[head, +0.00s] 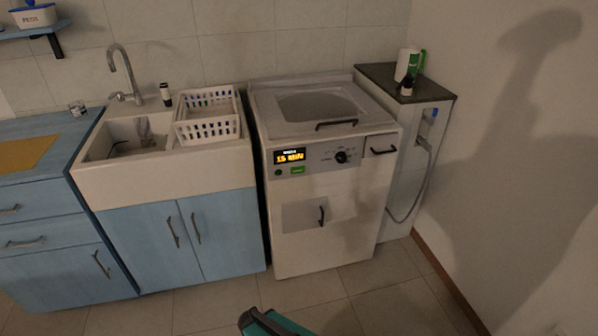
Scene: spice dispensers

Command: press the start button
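A white top-loading washing machine (312,235) stands against the back wall, its lid closed. Its grey front panel holds a lit display (290,156) with a yellow time reading, apparently 15 MIN. Below the display are a green rectangular button (298,170) and a small dark green round spot (279,172). I cannot read a label on either of them. A black knob (341,157) sits to their right. A teal and dark part of my arm shows at the bottom edge, well apart from the machine. No gripper fingers can be made out.
A sink cabinet (170,240) with a white basket (208,128) stands left of the machine. A narrow dark-topped unit (440,97) with a hose (421,180) stands at its right. The tiled floor (310,290) in front is clear.

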